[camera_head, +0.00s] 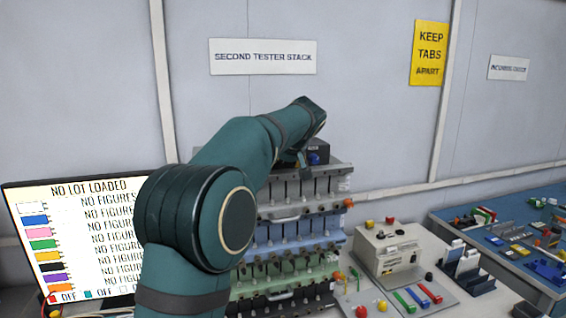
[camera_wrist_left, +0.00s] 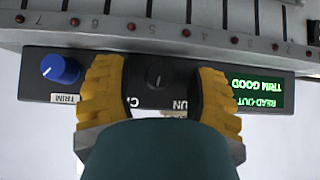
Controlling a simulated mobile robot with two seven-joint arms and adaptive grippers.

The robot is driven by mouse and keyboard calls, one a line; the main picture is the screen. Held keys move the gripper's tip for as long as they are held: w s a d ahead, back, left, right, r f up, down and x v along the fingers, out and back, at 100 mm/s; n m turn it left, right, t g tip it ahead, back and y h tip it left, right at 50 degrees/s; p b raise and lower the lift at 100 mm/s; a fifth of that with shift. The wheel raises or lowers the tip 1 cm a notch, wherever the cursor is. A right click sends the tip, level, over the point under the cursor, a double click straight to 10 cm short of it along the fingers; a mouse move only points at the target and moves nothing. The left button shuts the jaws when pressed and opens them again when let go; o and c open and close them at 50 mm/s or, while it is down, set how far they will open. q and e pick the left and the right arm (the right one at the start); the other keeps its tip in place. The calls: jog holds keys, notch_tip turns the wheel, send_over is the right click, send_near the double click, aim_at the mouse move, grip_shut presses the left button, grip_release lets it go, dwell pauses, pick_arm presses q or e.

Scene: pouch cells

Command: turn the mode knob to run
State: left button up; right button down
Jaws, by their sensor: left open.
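The mode knob (camera_wrist_left: 158,74) is a small black dial on a dark control panel (camera_wrist_left: 135,98), seen upside down in the left wrist view. Partly covered lettering ending in "UN" shows beside it; I cannot tell its pointer's setting for sure. My left gripper (camera_wrist_left: 158,88) is open, with one yellow finger on each side of the knob and gaps between. In the head view the left gripper (camera_head: 304,163) is at the top of the tester stack (camera_head: 300,215), mostly hidden by my arm, by the dark panel box (camera_head: 319,152). My right gripper is out of view.
A screen (camera_head: 75,225) stands left. A beige machine (camera_head: 390,250) and a blue bench (camera_head: 520,240) stand right.

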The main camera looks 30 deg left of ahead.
pick_arm(q)
grip_shut()
jog(key=shift+s+f+n+t+h+b, duration=0.15)
jog(key=shift+n+t+h+b, duration=0.35)
jog(key=shift+b, duration=0.7)
jog(key=shift+r+t+b, duration=0.2)
jog(key=shift+t+b, duration=0.1)
jog(key=shift+b, duration=0.15)
grip_release()
jog(key=shift+a, duration=0.1)
